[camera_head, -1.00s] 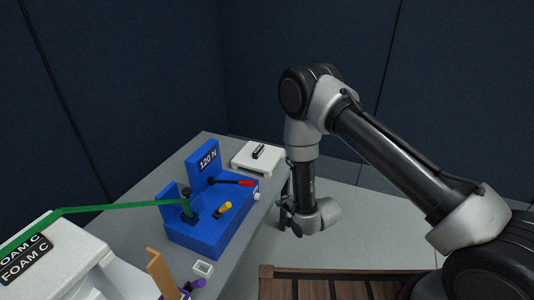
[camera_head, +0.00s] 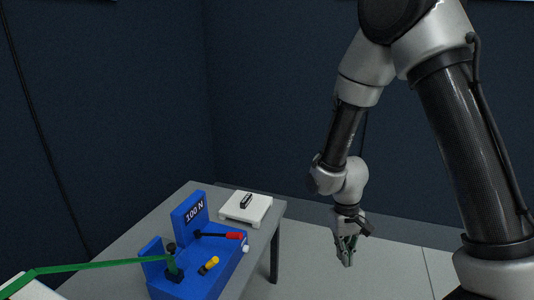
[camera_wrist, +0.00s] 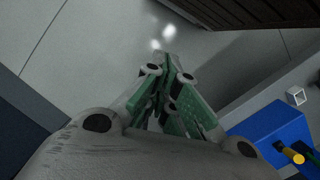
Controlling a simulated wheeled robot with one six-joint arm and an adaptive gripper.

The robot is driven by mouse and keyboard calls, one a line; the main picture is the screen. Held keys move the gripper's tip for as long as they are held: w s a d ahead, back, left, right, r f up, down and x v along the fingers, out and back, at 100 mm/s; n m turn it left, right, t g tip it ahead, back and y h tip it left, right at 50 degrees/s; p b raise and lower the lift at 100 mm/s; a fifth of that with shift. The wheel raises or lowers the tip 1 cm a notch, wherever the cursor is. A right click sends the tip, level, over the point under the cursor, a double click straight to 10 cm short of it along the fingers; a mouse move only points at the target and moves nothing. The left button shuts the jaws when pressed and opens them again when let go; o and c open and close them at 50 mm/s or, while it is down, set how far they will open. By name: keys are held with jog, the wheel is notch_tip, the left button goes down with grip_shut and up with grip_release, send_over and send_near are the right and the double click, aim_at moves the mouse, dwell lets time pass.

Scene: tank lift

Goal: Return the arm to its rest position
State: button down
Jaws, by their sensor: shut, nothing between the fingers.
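My arm is raised and bent on the right side of the head view. My gripper (camera_head: 346,250) hangs from it, pointing down, over the floor to the right of the table. Its fingers are together with nothing between them. In the wrist view the green-padded fingers (camera_wrist: 170,95) show over bare grey floor. The gripper touches nothing.
A grey table (camera_head: 130,240) stands at the left. It carries a blue fixture (camera_head: 187,215) labelled "100 N" with a red-tipped lever (camera_head: 234,236), and a white platform (camera_head: 246,207). A green bar (camera_head: 90,266) reaches the fixture. Floor right of the table is clear.

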jog(key=s+d+r+t, duration=0.2)
jog(key=s+d+r, duration=0.2)
jog(key=r, duration=0.6)
jog(key=s+d+r+m+t, duration=0.1)
jog(key=s+d+r, duration=0.4)
jog(key=r, duration=0.5)
jog(key=s+d+r+m+t, duration=0.1)
jog(key=s+d+r+t, duration=0.2)
jog(key=d+r, duration=0.3)
notch_tip(320, 180, up, 4)
jog(key=shift+s+r+y, duration=0.1)
jog(key=shift+s+y, duration=0.3)
jog(key=shift+s, duration=0.45)
dwell(4.3)
